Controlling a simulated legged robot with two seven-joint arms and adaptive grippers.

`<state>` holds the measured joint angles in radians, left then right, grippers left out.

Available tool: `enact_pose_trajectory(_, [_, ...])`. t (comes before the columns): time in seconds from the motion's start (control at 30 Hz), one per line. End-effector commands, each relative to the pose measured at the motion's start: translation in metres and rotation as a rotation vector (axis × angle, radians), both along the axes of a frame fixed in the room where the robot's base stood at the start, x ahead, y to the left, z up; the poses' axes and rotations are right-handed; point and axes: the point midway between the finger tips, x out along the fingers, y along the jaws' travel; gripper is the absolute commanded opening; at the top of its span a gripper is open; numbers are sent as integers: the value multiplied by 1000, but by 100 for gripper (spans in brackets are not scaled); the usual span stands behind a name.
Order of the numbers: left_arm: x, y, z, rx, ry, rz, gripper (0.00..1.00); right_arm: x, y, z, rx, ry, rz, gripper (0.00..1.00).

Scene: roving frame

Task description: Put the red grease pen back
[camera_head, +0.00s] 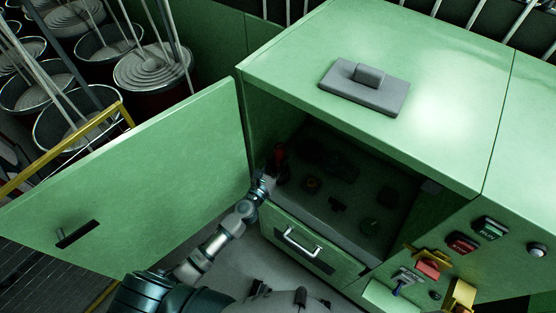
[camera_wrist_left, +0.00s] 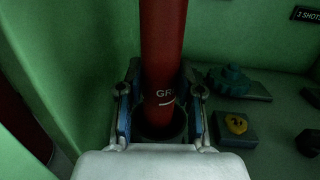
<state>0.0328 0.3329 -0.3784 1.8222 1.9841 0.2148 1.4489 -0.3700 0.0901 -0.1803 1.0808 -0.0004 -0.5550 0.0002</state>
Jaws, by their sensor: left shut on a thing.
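The red grease pen (camera_wrist_left: 163,60) stands upright in the left wrist view, with white lettering that begins "GR". Its lower end is at a dark round holder (camera_wrist_left: 165,128); I cannot tell how deep it sits. My left gripper (camera_wrist_left: 160,112) is shut on the pen, one finger on each side. In the head view my left gripper (camera_head: 268,176) reaches into the open green cabinet (camera_head: 355,135) at its left side, and the red pen (camera_head: 279,154) shows there in shadow. My right gripper is not in view.
The cabinet door (camera_head: 140,185) hangs open at the left, close to my arm. A drawer with a white handle (camera_head: 300,243) is below the opening. Dark parts, including a yellow-marked block (camera_wrist_left: 236,123), lie on the shelf right of the pen. Buttons (camera_head: 463,243) are at the right.

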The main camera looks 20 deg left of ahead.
Motion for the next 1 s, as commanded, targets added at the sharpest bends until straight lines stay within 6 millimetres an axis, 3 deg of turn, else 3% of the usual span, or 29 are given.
enact_pose_trajectory(0.1, [0,0,1,0,-1,0,0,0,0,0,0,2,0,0])
enact_pose_trajectory(0.13, [0,0,1,0,-1,0,40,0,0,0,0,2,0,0])
enact_pose_trajectory(0.23, [0,0,1,0,-1,0,65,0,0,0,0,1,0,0])
enact_pose_trajectory(0.53, [0,0,0,0,1,0,65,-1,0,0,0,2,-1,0])
enact_pose_trajectory(0.67, [-9,2,-2,-2,2,0,65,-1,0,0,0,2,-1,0])
enact_pose_trajectory(1.0, [-82,18,-10,-7,5,4,65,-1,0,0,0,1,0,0])
